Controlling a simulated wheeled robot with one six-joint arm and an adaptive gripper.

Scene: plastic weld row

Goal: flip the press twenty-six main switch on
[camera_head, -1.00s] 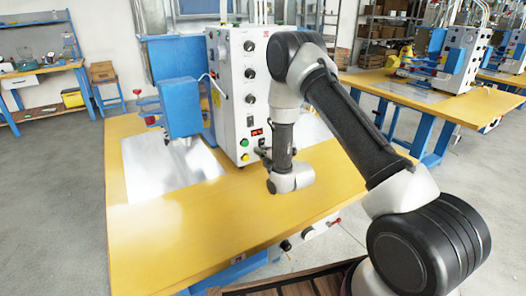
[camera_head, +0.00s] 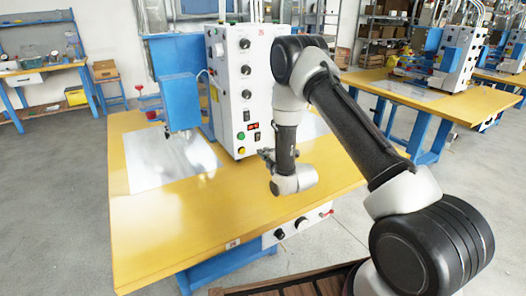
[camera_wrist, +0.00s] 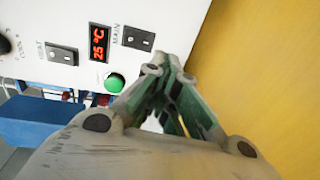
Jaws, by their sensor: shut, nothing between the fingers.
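The main switch (camera_wrist: 138,38) is a small dark rocker in a grey plate, labelled MAIN, on the white control panel (camera_wrist: 170,20). I cannot tell which way it is set. In the head view the main switch (camera_head: 257,137) sits low on the panel, beside the red display. My gripper (camera_wrist: 168,70) is shut and empty, its tips near the panel's lower edge, beside the switch and apart from it in the picture. In the head view my gripper (camera_head: 268,158) is small and dark, just right of the panel's bottom corner.
A red display (camera_wrist: 99,43), a green button (camera_wrist: 115,83) and a similar HEAT switch (camera_wrist: 62,53) lie close by. The blue press head (camera_head: 178,102) stands left of the panel. The yellow tabletop (camera_head: 220,215) is clear in front.

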